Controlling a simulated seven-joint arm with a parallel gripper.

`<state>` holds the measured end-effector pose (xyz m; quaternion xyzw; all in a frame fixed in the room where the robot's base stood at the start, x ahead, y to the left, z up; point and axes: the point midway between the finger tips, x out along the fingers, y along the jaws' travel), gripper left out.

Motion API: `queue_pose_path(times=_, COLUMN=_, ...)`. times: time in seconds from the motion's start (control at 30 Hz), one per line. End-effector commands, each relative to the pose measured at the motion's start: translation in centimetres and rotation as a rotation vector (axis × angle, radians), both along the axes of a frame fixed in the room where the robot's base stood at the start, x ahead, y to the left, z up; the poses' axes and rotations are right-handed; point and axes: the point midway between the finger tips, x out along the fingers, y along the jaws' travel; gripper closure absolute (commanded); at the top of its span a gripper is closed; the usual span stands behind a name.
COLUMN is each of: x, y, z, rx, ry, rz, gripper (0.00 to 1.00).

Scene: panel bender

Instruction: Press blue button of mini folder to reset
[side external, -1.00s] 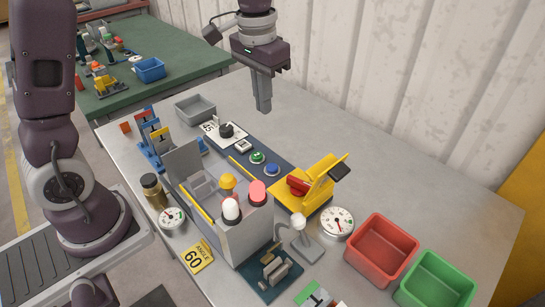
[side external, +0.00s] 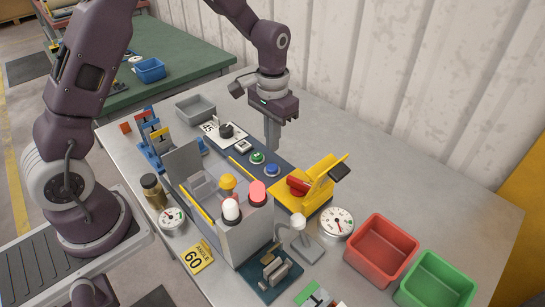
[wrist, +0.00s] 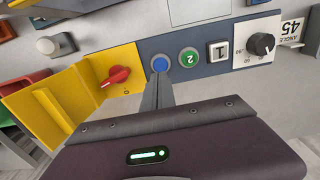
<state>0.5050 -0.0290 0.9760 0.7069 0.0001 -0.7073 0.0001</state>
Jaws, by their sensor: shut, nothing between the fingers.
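The mini folder's blue button (side external: 272,170) sits on a dark blue panel, beside a green button (side external: 257,157). In the wrist view the blue button (wrist: 160,64) shows just beyond my fingertips, with the green button (wrist: 189,57) marked 2 to its right. My gripper (side external: 272,146) is shut and empty, pointing down over the panel close above the blue button. In the wrist view my gripper (wrist: 162,80) has its fingertips very near the blue button's near edge; I cannot tell whether they touch it.
A yellow bender with a red knob (wrist: 116,76) stands beside the blue button. A dial (side external: 226,130) and a grey machine with lamps (side external: 245,230) are close. Red (side external: 412,248) and green (side external: 430,283) bins stand at front right. The table's back right is clear.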

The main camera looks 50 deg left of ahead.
Motion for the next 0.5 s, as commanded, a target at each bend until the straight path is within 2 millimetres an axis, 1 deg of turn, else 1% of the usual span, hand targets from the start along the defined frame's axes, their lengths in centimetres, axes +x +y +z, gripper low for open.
queue_pose_path(times=0.03, x=-0.1, y=0.0, z=-1.1, rx=0.0, ry=0.004, rz=0.0, gripper=1.0)
queue_pose_path(times=0.1, x=-0.1, y=0.0, z=-2.5, rx=0.0, ry=0.005, rz=0.0, gripper=1.0)
queue_pose_path(times=0.2, x=-0.1, y=0.0, z=-4.2, rx=0.0, ry=0.002, rz=0.0, gripper=1.0)
queue_pose_path(times=0.33, x=0.0, y=0.0, z=-5.5, rx=0.0, ry=0.001, rz=0.0, gripper=1.0)
queue_pose_path(times=0.5, x=0.0, y=0.0, z=-6.0, rx=0.0, ry=-0.002, rz=0.0, gripper=1.0)
